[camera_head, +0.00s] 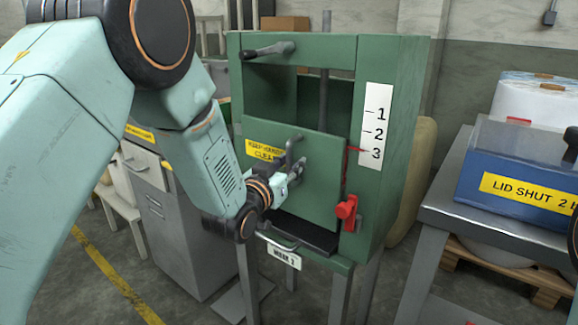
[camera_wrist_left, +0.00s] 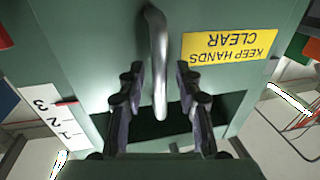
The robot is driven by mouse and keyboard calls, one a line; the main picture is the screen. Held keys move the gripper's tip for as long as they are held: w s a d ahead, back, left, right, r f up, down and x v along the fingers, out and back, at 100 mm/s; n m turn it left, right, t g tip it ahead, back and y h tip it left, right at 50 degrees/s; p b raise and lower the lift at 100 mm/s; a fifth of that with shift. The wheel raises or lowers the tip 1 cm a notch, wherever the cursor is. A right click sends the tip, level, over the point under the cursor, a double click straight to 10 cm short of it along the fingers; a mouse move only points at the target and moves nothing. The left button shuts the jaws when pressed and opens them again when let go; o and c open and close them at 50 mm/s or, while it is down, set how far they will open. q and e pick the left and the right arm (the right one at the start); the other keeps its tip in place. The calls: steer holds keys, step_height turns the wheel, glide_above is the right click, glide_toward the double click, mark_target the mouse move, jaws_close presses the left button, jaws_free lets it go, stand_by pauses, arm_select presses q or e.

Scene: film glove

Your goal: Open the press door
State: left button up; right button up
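The green press (camera_head: 395,130) stands in the middle of the head view. Its green door panel (camera_head: 318,160) has a "KEEP HANDS CLEAR" label and an upright grey bar handle (camera_head: 291,150). A dark gap shows below the panel and an opening above it. My left gripper (camera_head: 292,176) is at the handle. In the left wrist view, turned upside down, its two dark fingers (camera_wrist_left: 163,95) are apart, with the handle (camera_wrist_left: 158,60) between them. I cannot tell whether either finger touches it. A red pointer is by the 3 on the white scale (camera_head: 376,125). My right gripper is out of view.
A red latch (camera_head: 346,212) is on the press's lower right front. A lever (camera_head: 268,51) is at its top left. A blue box (camera_head: 520,170) labelled "LID SHUT" stands on a table at right. A grey cabinet (camera_head: 180,215) stands at left.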

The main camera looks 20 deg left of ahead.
arm_select(q)
jaws_close()
stand_by(0.8)
